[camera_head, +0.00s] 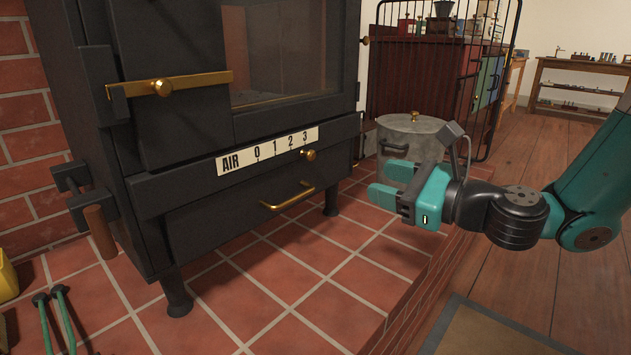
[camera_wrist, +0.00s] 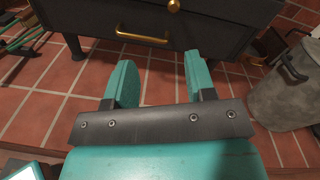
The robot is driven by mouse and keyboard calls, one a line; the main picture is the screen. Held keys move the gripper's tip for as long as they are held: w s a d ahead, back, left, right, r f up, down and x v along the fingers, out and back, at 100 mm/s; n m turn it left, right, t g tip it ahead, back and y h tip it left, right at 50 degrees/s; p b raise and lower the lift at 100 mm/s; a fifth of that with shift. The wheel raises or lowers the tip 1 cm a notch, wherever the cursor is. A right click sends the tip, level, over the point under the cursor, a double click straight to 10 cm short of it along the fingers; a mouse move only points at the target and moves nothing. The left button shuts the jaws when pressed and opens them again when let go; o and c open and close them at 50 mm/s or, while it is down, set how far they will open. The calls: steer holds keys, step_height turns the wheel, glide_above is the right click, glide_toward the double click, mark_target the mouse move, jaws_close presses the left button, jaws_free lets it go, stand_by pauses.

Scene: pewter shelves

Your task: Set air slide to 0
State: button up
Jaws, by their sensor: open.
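The air slide is a small brass knob (camera_head: 310,155) on the front of the black stove (camera_head: 170,125). It sits below the right end of a white scale plate (camera_head: 232,161) marked AIR 0 1 2 3, just below and right of the 3. In the wrist view the knob (camera_wrist: 174,6) is at the top edge, and the scale is out of frame. My teal gripper (camera_head: 380,183) is open and empty, to the right of the stove front and apart from the knob. Its two fingers (camera_wrist: 158,82) point toward the stove, with tile floor between them.
A brass drawer handle (camera_head: 288,197) juts out below the slide, and a brass door latch (camera_head: 165,87) above left. A grey lidded bucket (camera_head: 415,130) stands behind my gripper. A black wire guard (camera_head: 490,80) is beyond it. The red tile hearth (camera_head: 330,265) before the stove is clear.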

steer(key=w+m+t, duration=0.1)
steer(key=m, duration=0.1)
steer(key=p, duration=1.1)
glide_toward(314, 156)
steer(key=a+r, duration=0.1)
steer(key=x, duration=0.3)
steer(key=b+x, duration=0.1)
steer(key=x, duration=0.2)
steer(key=f+x, duration=0.1)
steer(key=x, duration=0.2)
steer(key=shift+w+d, duration=0.15)
steer(key=shift+w, duration=0.1)
